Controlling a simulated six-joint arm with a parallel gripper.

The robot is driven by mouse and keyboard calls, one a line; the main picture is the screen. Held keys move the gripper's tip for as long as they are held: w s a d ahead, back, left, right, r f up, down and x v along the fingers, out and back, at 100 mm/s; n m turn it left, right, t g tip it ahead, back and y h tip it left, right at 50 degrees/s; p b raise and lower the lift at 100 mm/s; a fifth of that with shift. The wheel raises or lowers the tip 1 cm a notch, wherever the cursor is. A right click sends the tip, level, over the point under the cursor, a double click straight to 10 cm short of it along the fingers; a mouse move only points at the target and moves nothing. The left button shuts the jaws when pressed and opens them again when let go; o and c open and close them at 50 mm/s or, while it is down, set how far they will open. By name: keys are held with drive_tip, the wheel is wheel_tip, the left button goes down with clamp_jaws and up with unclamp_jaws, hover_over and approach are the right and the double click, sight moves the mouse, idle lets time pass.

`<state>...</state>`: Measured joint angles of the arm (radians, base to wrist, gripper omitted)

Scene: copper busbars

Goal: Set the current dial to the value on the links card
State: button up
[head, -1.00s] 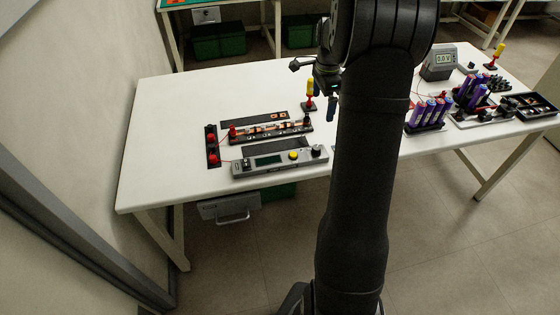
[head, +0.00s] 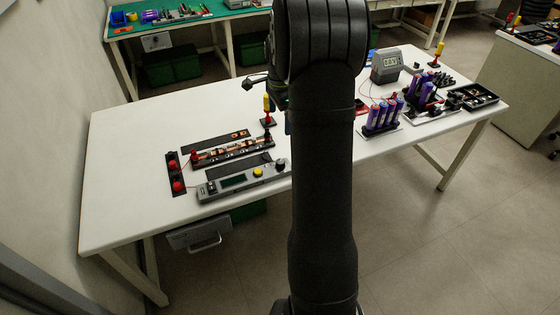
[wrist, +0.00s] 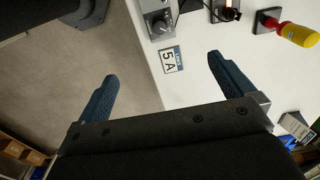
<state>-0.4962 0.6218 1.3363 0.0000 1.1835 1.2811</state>
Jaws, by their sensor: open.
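The grey control box (head: 240,180) lies along the table's front edge, with a dark display, a yellow button (head: 258,172) and a black dial (head: 280,163) at its right end. In the wrist view the dial (wrist: 160,22) shows at the top, its setting too small to read. The links card (wrist: 171,60), white with a blue strip, reads "5 A" and lies beside the box. My gripper (wrist: 162,67) is open and empty, its two blue fingers spread above the table edge and card. In the head view my arm mostly hides it.
A red-and-yellow screwdriver (wrist: 296,34) stands in a black base near the dial. Busbar strips (head: 232,150) and a block with red knobs (head: 176,175) lie behind and left of the box. Purple cells (head: 382,115) and a meter (head: 387,64) stand at right. The table's left side is clear.

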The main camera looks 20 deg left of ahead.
drive_tip(key=shift+f+n, duration=0.3)
drive_tip(key=shift+n, duration=0.3)
drive_tip(key=c, duration=0.7)
drive_tip(key=shift+f+n, duration=0.2)
drive_tip(key=shift+n, duration=0.3)
drive_tip(key=shift+c, duration=1.2)
drive_tip(key=shift+n, duration=0.5)
wheel_tip(320, 180, down, 18)
drive_tip(key=shift+r, duration=0.1)
drive_tip(key=shift+c, duration=0.4)
drive_tip(key=c, duration=0.9)
